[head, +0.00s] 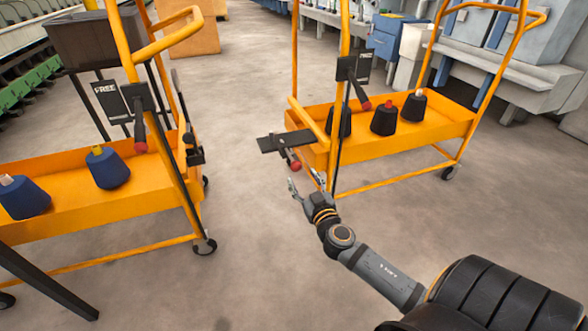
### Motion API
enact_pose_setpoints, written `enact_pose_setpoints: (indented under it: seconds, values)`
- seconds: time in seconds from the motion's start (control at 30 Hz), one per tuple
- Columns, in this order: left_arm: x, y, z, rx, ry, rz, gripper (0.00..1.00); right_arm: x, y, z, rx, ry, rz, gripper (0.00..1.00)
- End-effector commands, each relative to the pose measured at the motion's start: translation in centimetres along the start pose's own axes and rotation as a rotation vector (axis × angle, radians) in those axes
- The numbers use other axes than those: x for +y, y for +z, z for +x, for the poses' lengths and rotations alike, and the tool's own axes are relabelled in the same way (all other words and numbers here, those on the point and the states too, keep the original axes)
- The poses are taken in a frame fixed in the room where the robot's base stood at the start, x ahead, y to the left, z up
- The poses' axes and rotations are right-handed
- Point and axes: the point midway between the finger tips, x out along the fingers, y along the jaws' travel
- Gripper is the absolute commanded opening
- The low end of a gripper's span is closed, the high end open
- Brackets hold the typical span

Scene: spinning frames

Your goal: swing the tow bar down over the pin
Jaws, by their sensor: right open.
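Two orange carts stand apart with a gap between them. On the left cart (150,190), a thin dark bar (180,100) stands nearly upright at the end facing the gap, above a black bracket (194,150); it looks like the tow bar. On the right cart (400,148), a flat black plate (272,144) juts into the gap, with a red-tipped part (295,165) below it. I cannot make out the pin clearly. My right gripper (305,182) is open and empty, just below the red-tipped part; contact cannot be told. My left gripper is out of view.
Each cart carries dark cones, such as a blue one (108,168) and a black one (384,115). Black levers with red ends hang beside FREE signs (107,89). A dark bin (95,38) stands behind the left cart. The floor (250,250) between the carts is clear.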

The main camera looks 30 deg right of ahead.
Motion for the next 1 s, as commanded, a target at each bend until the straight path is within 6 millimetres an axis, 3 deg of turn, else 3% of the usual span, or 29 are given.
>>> enact_pose_setpoints:
  seconds: [0.1,0.3,0.67,1.0]
  values:
    - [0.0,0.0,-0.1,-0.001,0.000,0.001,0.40,0.0,0.0,2.7,0.002,0.003,0.003,0.57]
    - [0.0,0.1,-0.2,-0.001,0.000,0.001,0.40,0.0,0.0,5.8,0.000,0.002,0.002,0.57]
    - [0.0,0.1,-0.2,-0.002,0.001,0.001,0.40,0.0,0.1,6.6,-0.002,0.000,0.001,0.57]
    - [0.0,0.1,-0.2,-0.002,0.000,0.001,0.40,0.0,0.1,6.6,-0.001,0.000,0.000,0.13]
